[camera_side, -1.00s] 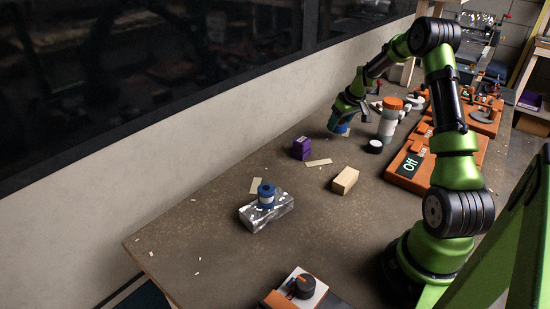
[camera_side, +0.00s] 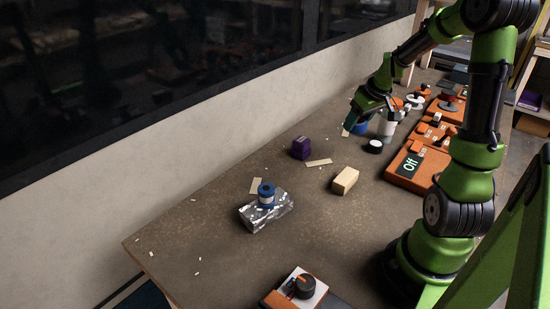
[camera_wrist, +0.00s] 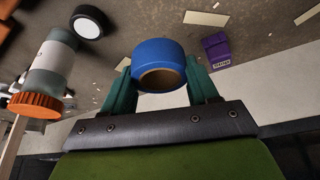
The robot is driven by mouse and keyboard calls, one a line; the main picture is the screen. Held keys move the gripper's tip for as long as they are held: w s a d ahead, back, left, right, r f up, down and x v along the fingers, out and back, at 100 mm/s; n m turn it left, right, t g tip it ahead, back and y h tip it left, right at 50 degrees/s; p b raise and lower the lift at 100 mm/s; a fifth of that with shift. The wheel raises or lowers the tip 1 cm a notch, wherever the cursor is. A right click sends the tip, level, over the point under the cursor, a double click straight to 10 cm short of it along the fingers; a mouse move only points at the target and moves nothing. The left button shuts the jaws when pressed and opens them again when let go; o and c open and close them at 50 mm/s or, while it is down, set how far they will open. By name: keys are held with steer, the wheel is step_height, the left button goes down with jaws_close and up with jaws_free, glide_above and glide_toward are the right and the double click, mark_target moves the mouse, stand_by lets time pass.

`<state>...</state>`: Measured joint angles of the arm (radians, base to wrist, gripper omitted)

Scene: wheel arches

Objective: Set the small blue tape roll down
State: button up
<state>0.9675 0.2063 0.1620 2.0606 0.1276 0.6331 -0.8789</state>
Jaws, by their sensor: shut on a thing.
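The small blue tape roll (camera_wrist: 160,52) sits between the two teal fingers of my gripper (camera_wrist: 162,85) in the wrist view, with its brown core facing the camera. My gripper is shut on it. In the side view my gripper (camera_side: 358,122) is at the back of the table, left of a white-and-grey bottle. Only a bit of the blue roll (camera_side: 361,128) shows there, behind the gripper. I cannot tell whether the roll touches the table.
The orange-capped bottle (camera_wrist: 50,70) stands close by my gripper. A black-and-white puck (camera_side: 374,147), a purple block (camera_side: 301,148) and a wooden block (camera_side: 345,180) lie nearby. A blue spool (camera_side: 266,193) sits on a foil-wrapped block (camera_side: 252,218). The front left table is mostly clear.

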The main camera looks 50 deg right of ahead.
steer(key=w+a+r+n+y, duration=0.2)
steer(key=w+a+r+n, duration=0.15)
steer(key=w+a, duration=0.55)
steer(key=n+g+y, duration=0.4)
steer(key=n, duration=1.3)
glide_above(215, 282)
steer(key=d, duration=0.1)
steer(key=shift+m, duration=0.25)
steer(key=f, duration=1)
steer(key=shift+s+d+f, duration=0.15)
steer(key=shift+d+f, duration=0.05)
steer(key=shift+f, duration=2.3)
steer(key=shift+f, duration=0.1)
